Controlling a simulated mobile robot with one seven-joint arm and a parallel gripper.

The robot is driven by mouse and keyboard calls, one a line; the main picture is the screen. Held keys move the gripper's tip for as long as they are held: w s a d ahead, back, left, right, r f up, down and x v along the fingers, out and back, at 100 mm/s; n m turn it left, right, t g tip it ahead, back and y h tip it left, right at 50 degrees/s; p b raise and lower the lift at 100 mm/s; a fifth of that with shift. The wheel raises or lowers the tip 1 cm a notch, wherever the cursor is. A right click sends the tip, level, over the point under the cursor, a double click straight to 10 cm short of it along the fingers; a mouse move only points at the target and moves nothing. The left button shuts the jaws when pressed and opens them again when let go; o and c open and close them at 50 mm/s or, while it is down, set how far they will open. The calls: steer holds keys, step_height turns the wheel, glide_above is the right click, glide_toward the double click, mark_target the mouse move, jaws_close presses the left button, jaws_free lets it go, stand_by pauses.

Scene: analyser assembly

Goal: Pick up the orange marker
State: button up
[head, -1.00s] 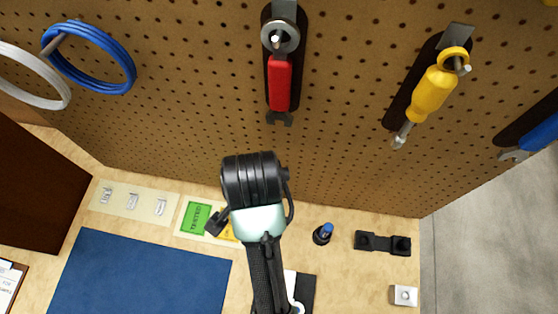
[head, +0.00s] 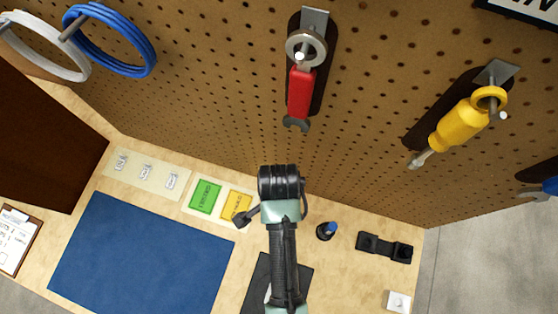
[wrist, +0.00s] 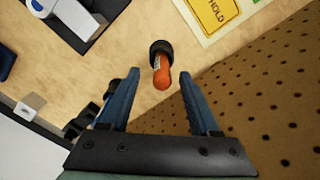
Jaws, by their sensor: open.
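The orange marker (wrist: 161,77) stands in a round black holder (wrist: 160,47) in the wrist view, its orange end pointing toward my gripper. My gripper (wrist: 160,82) is open, with one blue finger on each side of the marker and visible space between marker and fingers. Its depth relative to the fingertips is hard to tell. In the head view my arm covers the spot, and neither the orange marker nor my fingers can be made out there.
A blue-topped item in a black holder (head: 327,230) stands right of my arm, near a black double block (head: 384,247). The pegboard (head: 220,110) rises close behind, with a red-handled wrench (head: 300,90) and yellow screwdriver (head: 455,127). A blue mat (head: 145,255) lies left.

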step_height(320, 180, down, 4)
steer(key=shift+w+f, duration=0.1)
steer(key=shift+w, duration=0.05)
jaws_close()
stand_by(0.3)
